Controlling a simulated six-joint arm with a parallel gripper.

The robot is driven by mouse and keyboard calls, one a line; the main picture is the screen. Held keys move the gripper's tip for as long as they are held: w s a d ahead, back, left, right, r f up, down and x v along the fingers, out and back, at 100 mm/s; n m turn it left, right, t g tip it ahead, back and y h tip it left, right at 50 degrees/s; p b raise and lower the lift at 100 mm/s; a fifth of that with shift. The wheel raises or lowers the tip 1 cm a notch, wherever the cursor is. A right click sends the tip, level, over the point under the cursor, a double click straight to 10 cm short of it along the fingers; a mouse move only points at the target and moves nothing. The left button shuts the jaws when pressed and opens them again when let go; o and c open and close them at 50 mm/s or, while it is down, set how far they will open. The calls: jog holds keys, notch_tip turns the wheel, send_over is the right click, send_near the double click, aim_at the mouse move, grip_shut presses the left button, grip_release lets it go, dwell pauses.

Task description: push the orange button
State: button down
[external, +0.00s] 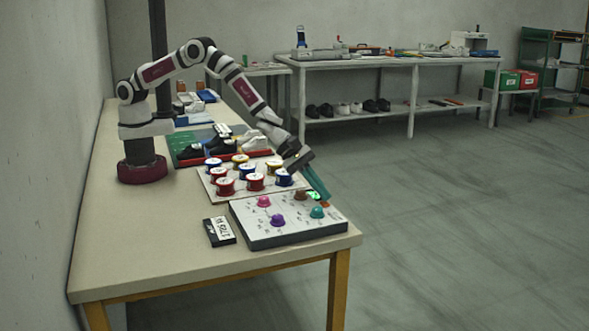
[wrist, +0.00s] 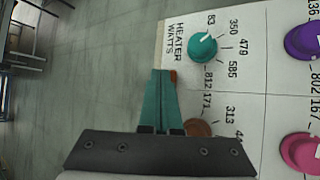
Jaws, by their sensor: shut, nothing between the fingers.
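The orange button (external: 326,206) is at the far right edge of the white control panel (external: 246,222), by the tips of my gripper (external: 326,199). In the wrist view the orange button (wrist: 174,76) shows as a small orange-red strip just right of the teal fingertips (wrist: 163,73), mostly hidden behind them. My gripper is shut and empty, with its fingers pointing down to the panel's edge. I cannot tell whether the tips touch the button. A small green light (external: 313,196) glows on the panel beside the fingers.
The panel carries a teal knob (wrist: 202,47), brown knob (wrist: 198,128), purple knob (wrist: 303,40) and pink knob (wrist: 302,153) near the fingers. A black labelled box (external: 219,232) sits left of the panel. Several spools (external: 256,182) stand behind it.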

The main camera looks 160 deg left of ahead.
aim_at(321, 201)
jog(key=shift+r, duration=3.25)
jog(key=w+d+r+m+h, duration=0.1)
jog(key=d+r+m+h, duration=0.2)
jog(key=d, duration=0.4)
jog(key=w+d+r+m, duration=0.1)
jog(key=d+r+m, duration=0.2)
jog(key=d+m, duration=0.25)
jog(key=d+r+m+h, duration=0.2)
jog(key=d+r+m, duration=0.1)
jog(key=d, duration=0.5)
jog(key=s+d+r+m+g+h, duration=0.1)
jog(key=s+d+r+m, duration=0.1)
jog(key=s+d+m, duration=0.4)
jog(key=s+d+r+m+g+h, duration=0.15)
jog(key=d+m, duration=0.25)
jog(key=d, duration=0.4)
jog(key=s+d+m+g, duration=0.1)
jog(key=s+d+m, duration=0.35)
jog(key=s, duration=0.35)
jog(key=s+d+m+g, duration=0.2)
jog(key=s+d+m, duration=0.2)
jog(key=s+m, duration=0.25)
jog(key=s+a+f+m+g+y, duration=0.1)
jog(key=s+m, duration=0.5)
jog(key=s, duration=0.6)
jog(key=shift+a+g+y, duration=0.35)
jog(key=shift+g+y, duration=0.1)
jog(key=shift+y, duration=0.8)
